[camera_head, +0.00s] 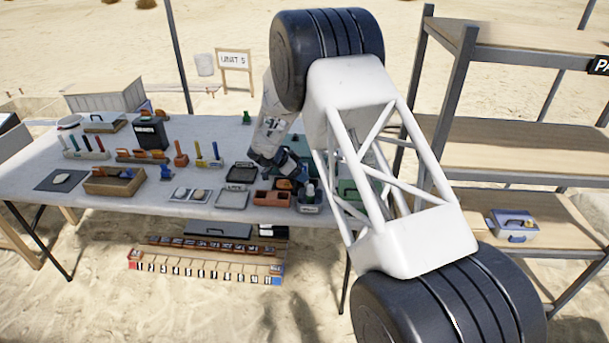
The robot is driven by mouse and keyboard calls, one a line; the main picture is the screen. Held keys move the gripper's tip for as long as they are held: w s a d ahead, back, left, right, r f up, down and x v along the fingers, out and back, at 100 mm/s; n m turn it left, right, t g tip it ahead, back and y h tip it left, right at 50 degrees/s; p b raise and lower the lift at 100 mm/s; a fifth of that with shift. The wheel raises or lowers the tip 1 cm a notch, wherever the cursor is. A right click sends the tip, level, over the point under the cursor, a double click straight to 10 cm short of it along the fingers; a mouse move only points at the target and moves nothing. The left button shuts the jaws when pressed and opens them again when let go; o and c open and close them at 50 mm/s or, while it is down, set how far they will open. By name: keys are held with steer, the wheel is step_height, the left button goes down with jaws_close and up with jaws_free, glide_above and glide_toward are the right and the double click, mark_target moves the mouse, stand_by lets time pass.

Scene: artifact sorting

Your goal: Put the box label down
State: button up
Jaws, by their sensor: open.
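My gripper (293,172) is low over the right part of the table, at the end of my white arm. It is open, but its fingertips are small and partly hidden among the trays. I cannot make out the box label for certain; small pale tags show on several trays near the gripper. An orange-brown tray (272,198) is just below and left of the gripper. A dark tray (242,172) lies to its left, and a grey tray (232,199) is nearer the front edge. A small holder with a white tag (310,208) stands at the front, below the gripper.
The white table (140,204) is crowded with tools and holders on its left half. A dark box (150,133) stands at the back. A shelf rack (520,150) with a grey toolbox (513,226) is at the right. My arm hides the table's right end.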

steer(key=v, duration=0.9)
steer(key=shift+d, duration=0.1)
stand_by(0.6)
